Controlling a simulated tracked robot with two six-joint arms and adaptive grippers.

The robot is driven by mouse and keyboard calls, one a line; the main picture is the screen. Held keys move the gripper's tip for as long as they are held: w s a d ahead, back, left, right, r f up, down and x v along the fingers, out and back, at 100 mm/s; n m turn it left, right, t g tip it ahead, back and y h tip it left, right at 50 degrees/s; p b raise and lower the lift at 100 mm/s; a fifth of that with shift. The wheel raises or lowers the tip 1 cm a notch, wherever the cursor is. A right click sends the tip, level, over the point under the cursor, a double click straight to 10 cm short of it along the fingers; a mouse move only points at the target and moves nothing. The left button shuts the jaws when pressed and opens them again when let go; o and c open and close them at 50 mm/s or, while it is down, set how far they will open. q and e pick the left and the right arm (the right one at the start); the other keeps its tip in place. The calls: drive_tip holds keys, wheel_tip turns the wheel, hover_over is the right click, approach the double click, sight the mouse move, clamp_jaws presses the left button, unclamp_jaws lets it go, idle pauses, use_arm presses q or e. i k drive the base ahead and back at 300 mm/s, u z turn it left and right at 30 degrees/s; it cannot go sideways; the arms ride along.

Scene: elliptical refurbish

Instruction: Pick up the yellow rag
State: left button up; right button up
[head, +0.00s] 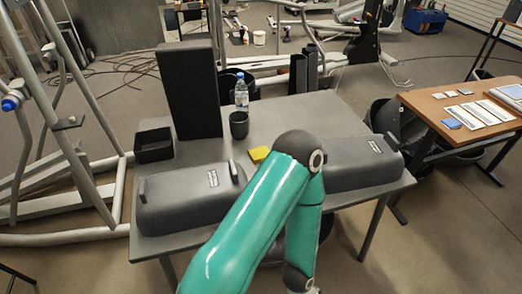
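The yellow rag (258,154) lies on the grey table (275,118), near its middle. It looks small and flat, and my green arm comes close to its right side, perhaps covering part of it. The arm rises from the bottom of the head view, bends at a dark elbow just right of the rag, and runs back down. Neither of my grippers shows in the view, so I cannot see whether they hold anything.
Two dark grey covers (190,197) (362,163) lie along the table's front. Behind are a black open box (154,145), a tall black panel (190,90), a dark cup (239,125) and a water bottle (241,90). A wooden table (450,106) stands at right.

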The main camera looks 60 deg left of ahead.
sight(257, 155)
drive_tip(key=u, duration=0.15)
drive_tip(key=k, duration=1.25)
drive_tip(key=u, duration=0.55)
drive_tip(key=i, duration=0.95)
drive_tip(key=u, duration=0.05)
